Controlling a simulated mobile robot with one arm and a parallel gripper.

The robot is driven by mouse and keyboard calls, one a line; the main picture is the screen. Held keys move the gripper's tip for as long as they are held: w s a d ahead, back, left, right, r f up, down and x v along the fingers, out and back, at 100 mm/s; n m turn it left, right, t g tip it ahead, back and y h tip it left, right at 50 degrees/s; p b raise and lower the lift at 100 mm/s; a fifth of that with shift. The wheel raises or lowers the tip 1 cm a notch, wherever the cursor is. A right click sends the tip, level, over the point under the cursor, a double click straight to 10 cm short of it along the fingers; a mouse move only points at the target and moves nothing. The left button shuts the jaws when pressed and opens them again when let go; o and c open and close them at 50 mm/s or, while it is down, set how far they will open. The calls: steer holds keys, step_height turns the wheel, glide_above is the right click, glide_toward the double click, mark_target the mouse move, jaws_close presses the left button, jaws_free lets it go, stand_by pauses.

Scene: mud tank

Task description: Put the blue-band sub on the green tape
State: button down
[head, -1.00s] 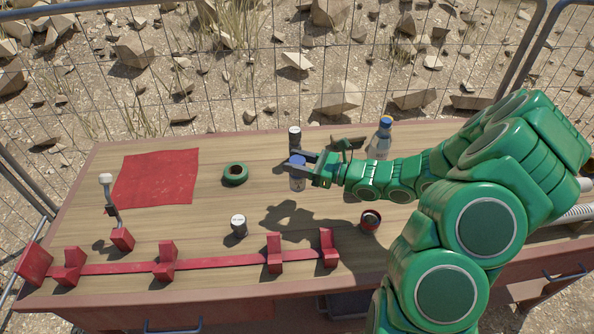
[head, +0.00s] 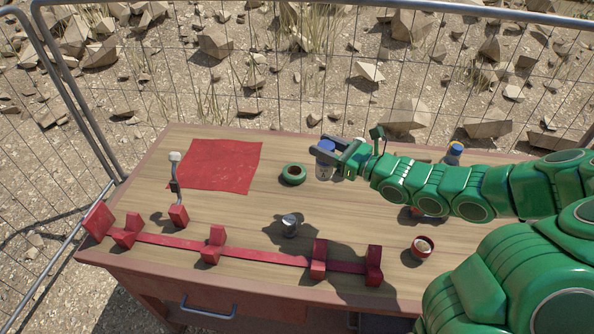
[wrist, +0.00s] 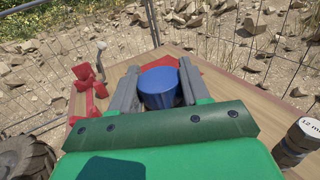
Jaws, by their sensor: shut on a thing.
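My gripper (head: 325,148) is shut on the blue-band sub (head: 324,168), a clear-grey upright cylinder with a blue top. In the wrist view, its blue top (wrist: 159,88) sits between my two grey fingers. The green tape (head: 293,174) is a dark green ring lying flat on the table, just left of the held sub in the head view. The sub is apart from the tape and appears raised above the table. The tape does not show in the wrist view.
A red mat (head: 215,165) lies left of the tape. A light-topped can (head: 290,225) stands nearer the front, behind a red rail (head: 265,256). A dark can labelled 12 mm (wrist: 297,140) stands right. A blue-capped bottle (head: 454,154) and a red roll (head: 422,248) are further right.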

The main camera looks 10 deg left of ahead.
steer(key=s+a+r, duration=0.1)
steer(key=a+r, duration=0.1)
steer(key=a, duration=0.3)
steer(key=w+a+f, duration=0.5)
steer(key=w+f, duration=0.7)
steer(key=shift+w+f, duration=0.3)
steer(key=shift+w, duration=0.05)
stand_by(0.5)
steer(key=shift+f, duration=0.15)
steer(key=c, duration=0.5)
jaws_free()
steer(key=shift+d, duration=0.1)
steer(key=shift+v, duration=6)
steer(key=shift+w, duration=0.15)
